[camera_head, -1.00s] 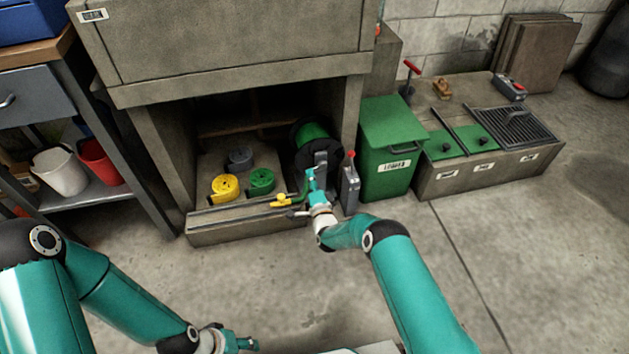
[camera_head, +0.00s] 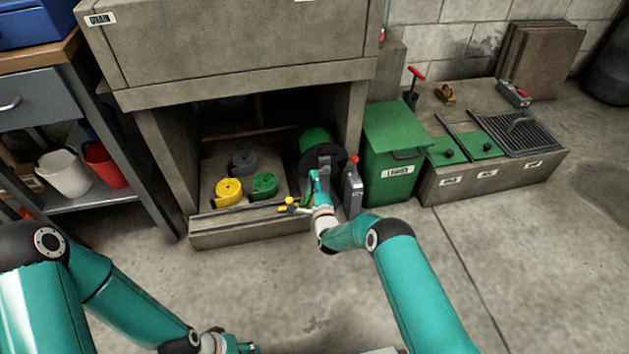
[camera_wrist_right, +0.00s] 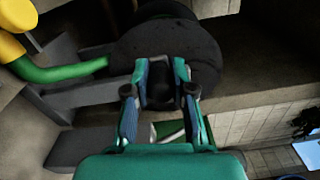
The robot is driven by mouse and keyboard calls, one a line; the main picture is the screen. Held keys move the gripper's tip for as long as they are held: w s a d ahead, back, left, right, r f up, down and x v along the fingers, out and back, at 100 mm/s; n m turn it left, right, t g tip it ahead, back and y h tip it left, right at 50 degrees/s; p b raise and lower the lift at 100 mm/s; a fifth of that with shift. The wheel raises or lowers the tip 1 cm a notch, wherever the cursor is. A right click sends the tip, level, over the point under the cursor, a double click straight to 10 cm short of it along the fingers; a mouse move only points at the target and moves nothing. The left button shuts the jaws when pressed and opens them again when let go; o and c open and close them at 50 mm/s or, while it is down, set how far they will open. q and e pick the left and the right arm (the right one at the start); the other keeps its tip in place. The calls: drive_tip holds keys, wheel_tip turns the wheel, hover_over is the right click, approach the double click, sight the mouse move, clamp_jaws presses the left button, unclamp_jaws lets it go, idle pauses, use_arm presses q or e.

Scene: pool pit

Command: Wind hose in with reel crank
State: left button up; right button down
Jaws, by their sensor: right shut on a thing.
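The hose reel (camera_head: 318,140) stands inside the pit opening at its right side, with a black flange and green hose wound behind it. In the right wrist view the dark reel flange (camera_wrist_right: 195,50) fills the upper middle. My right gripper (camera_head: 316,174) is at the front of the reel. In the wrist view its fingers (camera_wrist_right: 160,82) are shut on a dark crank knob (camera_wrist_right: 160,92). The green hose (camera_wrist_right: 65,73) leads from the reel to a yellow nozzle (camera_head: 287,205) near the sill. My left gripper (camera_head: 238,347) is low at the bottom edge, its jaws unclear.
A grey canister (camera_head: 353,190) with a red top and a green bin (camera_head: 392,155) stand close right of my right gripper. The floor in front is clear.

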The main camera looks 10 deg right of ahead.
drive_tip(key=shift+w+d, duration=0.1)
drive_tip(key=shift+d, duration=0.2)
drive_tip(key=c, duration=1.1)
unclamp_jaws()
drive_tip(key=shift+o, duration=0.7)
drive_tip(key=shift+a, duration=0.15)
drive_tip(key=s, duration=1.2)
drive_tip(key=shift+f, duration=0.15)
